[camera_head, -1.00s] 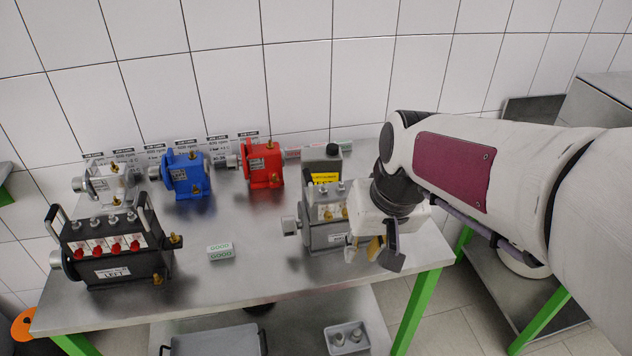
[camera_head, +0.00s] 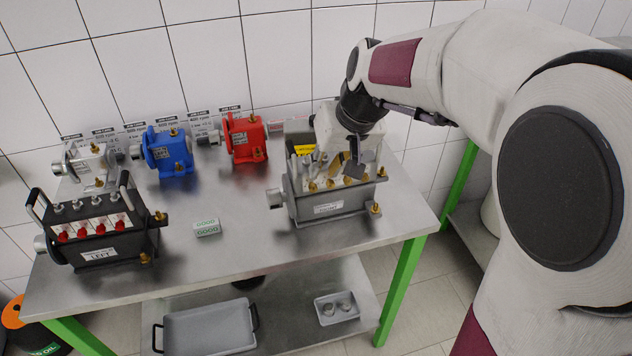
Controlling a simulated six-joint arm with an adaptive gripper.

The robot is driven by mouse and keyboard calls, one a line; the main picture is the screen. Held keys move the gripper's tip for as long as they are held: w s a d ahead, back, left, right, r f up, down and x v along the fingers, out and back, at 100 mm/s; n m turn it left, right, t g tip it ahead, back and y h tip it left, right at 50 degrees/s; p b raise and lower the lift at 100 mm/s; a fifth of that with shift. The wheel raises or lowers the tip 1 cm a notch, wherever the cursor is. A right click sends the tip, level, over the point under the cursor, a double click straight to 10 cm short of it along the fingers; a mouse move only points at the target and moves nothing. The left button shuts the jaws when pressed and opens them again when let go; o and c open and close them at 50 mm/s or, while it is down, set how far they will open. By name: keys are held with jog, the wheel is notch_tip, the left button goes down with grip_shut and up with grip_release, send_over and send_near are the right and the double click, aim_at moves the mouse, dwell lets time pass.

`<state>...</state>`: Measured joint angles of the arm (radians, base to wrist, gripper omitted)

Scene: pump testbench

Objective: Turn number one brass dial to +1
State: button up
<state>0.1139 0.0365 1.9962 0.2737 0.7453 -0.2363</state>
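The grey right-hand pump unit (camera_head: 330,205) stands on the right part of the metal table. A row of several small brass dials runs along its front top edge. The leftmost brass dial (camera_head: 312,186) is in plain view; I cannot read dial numbers or settings. My gripper (camera_head: 349,170) points down over the right half of this row, close above the dials. It partly covers the unit's top. Whether its fingertips touch a dial, and how far apart they are, I cannot tell.
The black LEFT unit (camera_head: 100,240) with red knobs stands at the table's left. A white (camera_head: 88,160), a blue (camera_head: 168,152) and a red pump (camera_head: 244,138) line the back. A GOOD block (camera_head: 207,228) lies mid-table. A dark container (camera_head: 298,130) stands behind the grey unit.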

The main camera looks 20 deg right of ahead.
aim_at(314, 186)
jog(key=shift+f, duration=0.1)
jog(key=shift+x, duration=3.85)
grip_shut()
